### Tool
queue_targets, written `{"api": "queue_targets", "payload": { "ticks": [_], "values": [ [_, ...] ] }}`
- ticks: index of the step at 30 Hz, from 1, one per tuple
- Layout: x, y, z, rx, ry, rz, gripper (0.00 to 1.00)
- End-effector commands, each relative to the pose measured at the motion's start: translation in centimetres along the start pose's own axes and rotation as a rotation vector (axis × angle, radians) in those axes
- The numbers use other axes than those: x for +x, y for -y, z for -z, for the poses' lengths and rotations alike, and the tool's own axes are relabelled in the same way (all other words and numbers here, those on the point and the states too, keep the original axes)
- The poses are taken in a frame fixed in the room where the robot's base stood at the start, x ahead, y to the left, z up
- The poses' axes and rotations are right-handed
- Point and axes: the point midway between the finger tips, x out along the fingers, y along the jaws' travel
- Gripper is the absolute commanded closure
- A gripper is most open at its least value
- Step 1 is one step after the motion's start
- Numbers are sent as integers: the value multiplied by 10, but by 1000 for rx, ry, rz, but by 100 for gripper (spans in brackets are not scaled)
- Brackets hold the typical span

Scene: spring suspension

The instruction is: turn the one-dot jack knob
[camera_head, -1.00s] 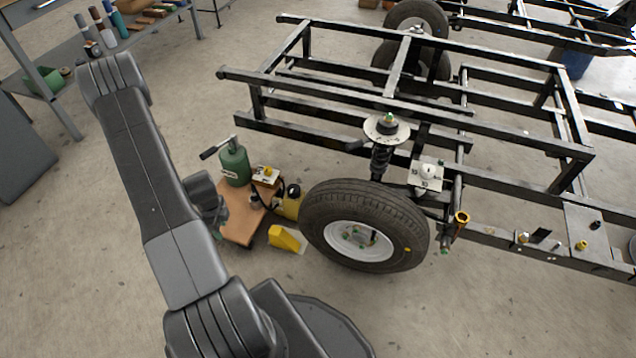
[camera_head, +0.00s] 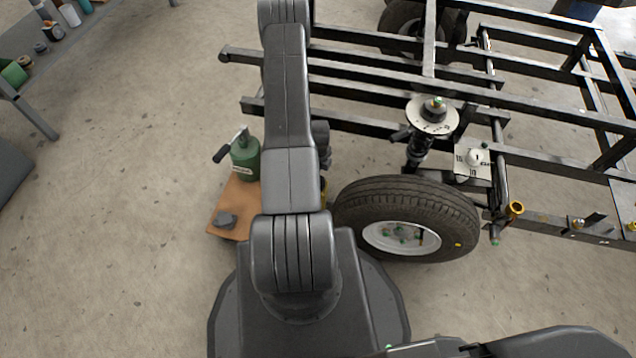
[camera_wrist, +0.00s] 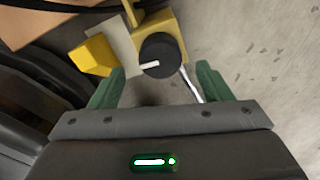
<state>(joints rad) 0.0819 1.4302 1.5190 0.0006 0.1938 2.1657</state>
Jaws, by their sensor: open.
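In the wrist view a round black knob (camera_wrist: 160,50) with a short white bar sits on a yellow jack body (camera_wrist: 172,22). I cannot make out a dot on it. The green fingers of my gripper (camera_wrist: 160,70) are apart, one on each side of the picture, with the knob ahead between them and not gripped. A thin bright rod shows behind, near the right finger. In the head view my arm hides the knob and my gripper; only a sliver of yellow shows beside it.
A yellow wedge (camera_wrist: 92,56) lies left of the knob, by a pale plate. A tyre (camera_head: 415,205) stands right of my arm in the head view. A green bottle jack (camera_head: 245,158) stands on a brown board (camera_head: 235,200).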

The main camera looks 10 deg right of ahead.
Motion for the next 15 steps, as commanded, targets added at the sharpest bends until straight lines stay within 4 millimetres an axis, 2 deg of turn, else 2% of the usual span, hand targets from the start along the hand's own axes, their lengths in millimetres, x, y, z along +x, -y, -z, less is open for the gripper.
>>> {"api": "queue_targets", "payload": {
  "ticks": [1, 6, 10, 15],
  "values": [
    [15, 0, 0, 0, 0, 0, 28],
    [40, 0, 0, 0, 0, 1, 28],
    [51, 0, 0, 0, 0, 0, 28],
    [55, 1, 0, 0, 1, 2, 28]
  ]
}}
